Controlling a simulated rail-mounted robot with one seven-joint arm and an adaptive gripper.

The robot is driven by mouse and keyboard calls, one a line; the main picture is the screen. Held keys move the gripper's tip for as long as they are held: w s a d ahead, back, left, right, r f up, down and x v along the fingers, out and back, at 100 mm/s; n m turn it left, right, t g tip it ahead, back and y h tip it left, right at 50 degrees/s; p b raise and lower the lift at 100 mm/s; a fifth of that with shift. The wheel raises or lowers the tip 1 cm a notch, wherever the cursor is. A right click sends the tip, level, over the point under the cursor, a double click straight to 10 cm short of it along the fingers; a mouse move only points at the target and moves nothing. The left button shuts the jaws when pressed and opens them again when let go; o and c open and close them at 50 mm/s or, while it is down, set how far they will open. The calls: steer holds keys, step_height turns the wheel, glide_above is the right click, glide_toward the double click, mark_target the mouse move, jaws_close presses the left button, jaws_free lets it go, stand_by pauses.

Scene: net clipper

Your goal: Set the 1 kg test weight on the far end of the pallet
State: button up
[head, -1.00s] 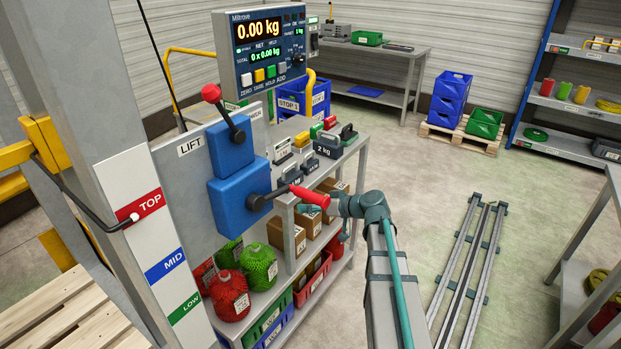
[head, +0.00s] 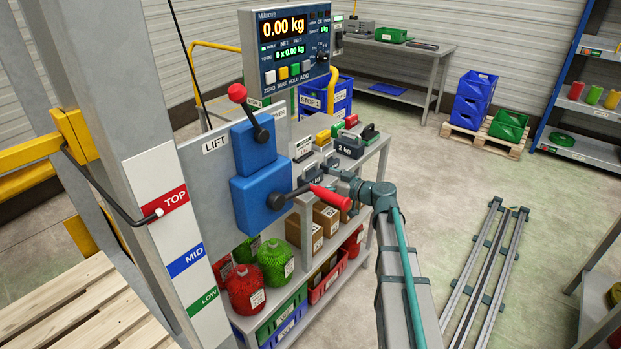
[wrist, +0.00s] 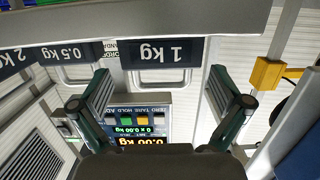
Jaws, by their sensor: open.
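The 1 kg test weight (wrist: 165,52) shows upside down in the wrist view as a dark block with a white "1 kg" label and a pale handle. My gripper (wrist: 162,100) is open, with one finger on each side of the handle region; I see no contact. In the head view my gripper (head: 342,184) is at the front of the weights on the bench, partly hidden by the red-tipped lever. Which of the small weights there is the 1 kg one is hard to tell. The wooden pallet (head: 85,315) is at the lower left.
A 0.5 kg weight (wrist: 68,54) sits beside the 1 kg weight. A 2 kg weight (head: 349,147) stands further back. The blue lift control box (head: 262,200), its red-tipped lever (head: 330,198) and the scale display (head: 288,40) are close to my arm.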

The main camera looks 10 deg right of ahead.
mark_target(316, 177)
steer(key=p+x, duration=0.1)
steer(key=x, duration=0.3)
steer(key=shift+r+p, duration=0.15)
steer(key=shift+p, duration=0.25)
steer(key=shift+w+a, duration=0.4)
steer(key=c, duration=1.3)
steer(key=shift+c, duration=0.8)
